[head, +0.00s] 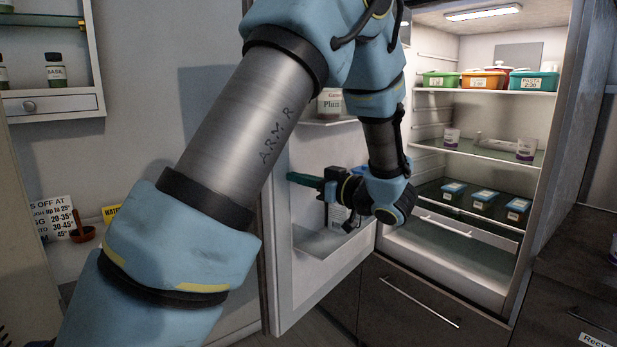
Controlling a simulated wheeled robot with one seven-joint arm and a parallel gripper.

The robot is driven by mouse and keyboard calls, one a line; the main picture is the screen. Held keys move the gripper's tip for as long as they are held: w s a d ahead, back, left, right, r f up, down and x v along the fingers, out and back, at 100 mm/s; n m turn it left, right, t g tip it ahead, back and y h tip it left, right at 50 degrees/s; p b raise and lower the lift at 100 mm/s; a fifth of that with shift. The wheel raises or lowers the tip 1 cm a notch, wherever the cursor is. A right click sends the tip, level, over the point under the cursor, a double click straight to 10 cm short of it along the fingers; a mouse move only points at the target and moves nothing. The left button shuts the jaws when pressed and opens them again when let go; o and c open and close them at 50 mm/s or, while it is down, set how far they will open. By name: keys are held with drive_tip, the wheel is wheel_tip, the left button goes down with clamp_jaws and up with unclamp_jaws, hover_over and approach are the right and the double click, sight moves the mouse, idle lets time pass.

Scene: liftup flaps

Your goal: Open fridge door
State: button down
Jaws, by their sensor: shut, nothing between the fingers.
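The fridge door (300,292) stands swung out to the left of the fridge (545,185), and the lit inside of the fridge is in view. My gripper (296,178) is in front of the door's inner side, pointing left toward the door's free edge. Its green fingers are shut with nothing between them. I cannot tell whether the fingertips touch the door. My arm crosses the view and hides the upper part of the door and part of its shelves. The door's outer face and handle are not visible.
Fridge shelves hold colored tubs (487,79), cups (526,149) and blue-lidded boxes (483,199). A drawer with a bar handle (419,302) is below. A wall shelf with a spice jar (56,70) is at upper left. A counter (575,245) stands at the right.

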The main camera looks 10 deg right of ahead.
drive_tip(key=shift+w, duration=0.1)
drive_tip(key=x, duration=1.3)
drive_tip(key=shift+a, duration=0.35)
